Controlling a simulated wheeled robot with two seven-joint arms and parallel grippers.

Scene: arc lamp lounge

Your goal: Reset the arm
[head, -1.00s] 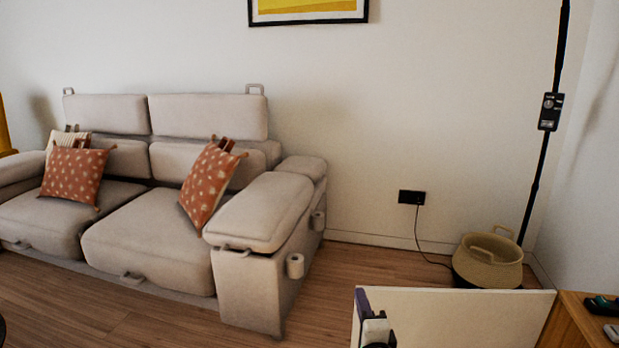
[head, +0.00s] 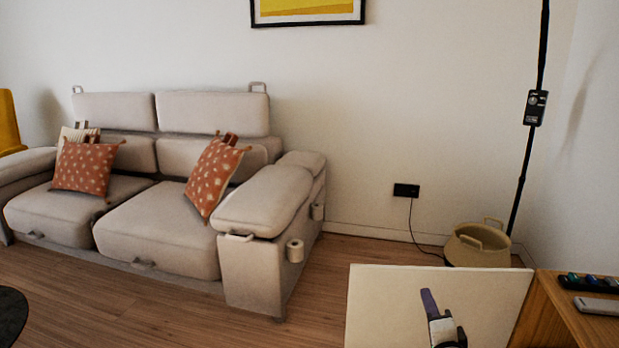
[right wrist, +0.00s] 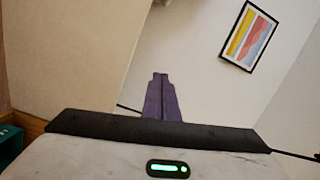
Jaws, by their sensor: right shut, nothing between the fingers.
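My right gripper (head: 430,302) shows at the bottom of the head view, in front of a pale cream panel. Its purple fingers are together with nothing between them. In the right wrist view the purple fingers (right wrist: 161,97) are closed side by side, pointing towards the wall. My left gripper is in neither view.
The cream panel (head: 390,300) stands close to my right gripper, beside a wooden unit (head: 550,312) holding remotes (head: 598,305). A beige sofa (head: 160,245) with red cushions, a woven basket (head: 477,248) and a lamp pole (head: 522,175) stand beyond. The wooden floor (head: 130,290) is partly clear.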

